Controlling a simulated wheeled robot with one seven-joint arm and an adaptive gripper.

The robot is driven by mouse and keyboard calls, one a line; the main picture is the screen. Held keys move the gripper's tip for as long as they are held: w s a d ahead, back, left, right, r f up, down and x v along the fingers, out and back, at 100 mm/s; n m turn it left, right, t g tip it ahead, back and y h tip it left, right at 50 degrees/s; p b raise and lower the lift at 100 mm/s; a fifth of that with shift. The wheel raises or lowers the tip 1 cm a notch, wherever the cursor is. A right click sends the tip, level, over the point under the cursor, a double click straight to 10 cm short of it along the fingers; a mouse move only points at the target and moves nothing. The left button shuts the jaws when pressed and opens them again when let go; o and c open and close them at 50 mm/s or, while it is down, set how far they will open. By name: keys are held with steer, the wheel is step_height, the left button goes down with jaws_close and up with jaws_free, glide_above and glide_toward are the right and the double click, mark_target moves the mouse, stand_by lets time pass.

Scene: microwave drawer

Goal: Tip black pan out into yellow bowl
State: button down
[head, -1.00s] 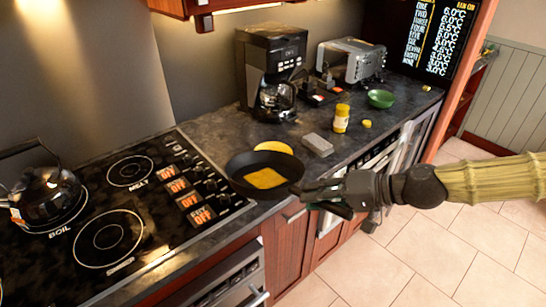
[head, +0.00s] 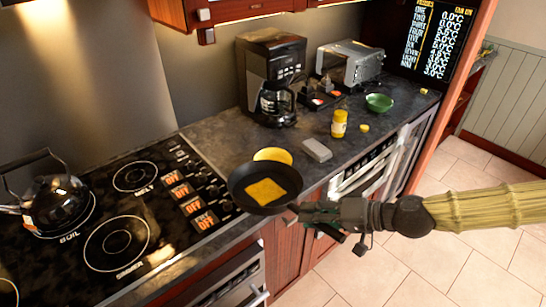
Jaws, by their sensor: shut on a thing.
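The black pan (head: 282,203) is held up near the front edge of the counter, with a flat yellow square piece (head: 265,191) lying in it. My gripper (head: 308,212) is shut at the pan's right side, on its handle, which is mostly hidden by the fingers. The yellow bowl (head: 272,155) sits on the counter just behind the pan, and the pan's rim covers its front part in this view. The pan looks close to level; how high it is above the counter I cannot tell exactly.
The stove (head: 110,215) with a kettle (head: 52,198) is on the left. A grey block (head: 317,150), a yellow jar (head: 339,124) and a green bowl (head: 379,102) stand to the right. A coffee maker (head: 270,80) and toaster oven (head: 349,64) are behind.

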steer(key=shift+r, duration=0.15)
steer(key=shift+r+p, duration=1.55)
steer(key=shift+r, duration=0.35)
